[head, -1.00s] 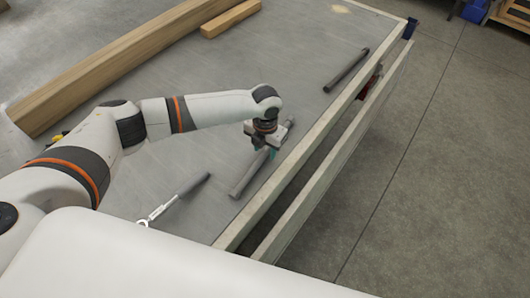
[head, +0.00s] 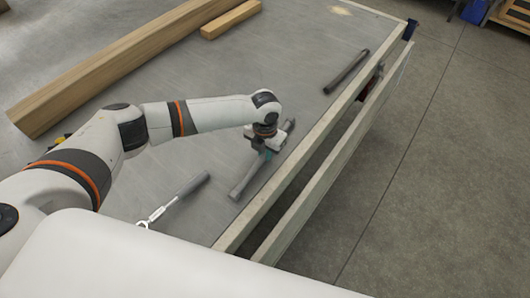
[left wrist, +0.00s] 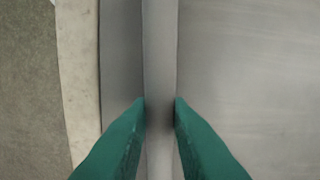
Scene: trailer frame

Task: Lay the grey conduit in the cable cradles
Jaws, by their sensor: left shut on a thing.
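The grey conduit (head: 243,184) is a straight rod lying slantwise at the near right of the grey trailer deck, close to its edge rail. My left gripper (head: 266,155) is at the middle of the rod, pointing down, with teal fingers shut on it. In the left wrist view the conduit (left wrist: 160,60) runs between the two teal fingertips (left wrist: 160,105), which touch its sides. Whether it is lifted off the deck is hard to tell. I cannot make out the cable cradles for certain. My right gripper is not in view.
A second dark rod (head: 346,72) lies farther along the deck. A wrench-like tool with a dark grip (head: 188,188) lies at the near left. Wooden beams (head: 120,65) lie at the back. Pale rails (head: 330,175) line the right edge, with a small red thing (head: 371,86) between them.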

